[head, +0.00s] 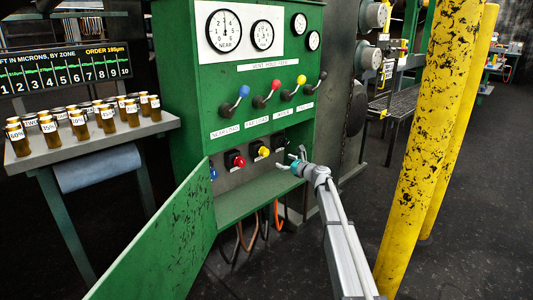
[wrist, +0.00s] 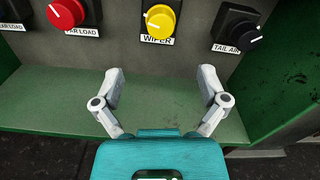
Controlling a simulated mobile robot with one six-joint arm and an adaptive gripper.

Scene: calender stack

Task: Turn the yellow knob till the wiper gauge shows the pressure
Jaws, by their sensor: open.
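The yellow knob (wrist: 159,21) sits above a label reading WIPER in the wrist view, on a black square base. It also shows in the head view (head: 263,152), on the green cabinet's lower panel. My gripper (wrist: 162,88) is open and empty, its two fingers spread below the knob and apart from it. In the head view my gripper (head: 291,160) is just right of the yellow knob. Several round gauges sit at the cabinet top, one large gauge (head: 224,31) labelled NEAR; I cannot make out which one is the wiper gauge.
A red knob (wrist: 67,12) is left of the yellow one and a black TAIL AIR knob (wrist: 241,29) right. A green ledge (wrist: 50,95) lies below them. Coloured levers (head: 235,101) stand above. An open green door (head: 165,245) and yellow posts (head: 435,140) flank the arm.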

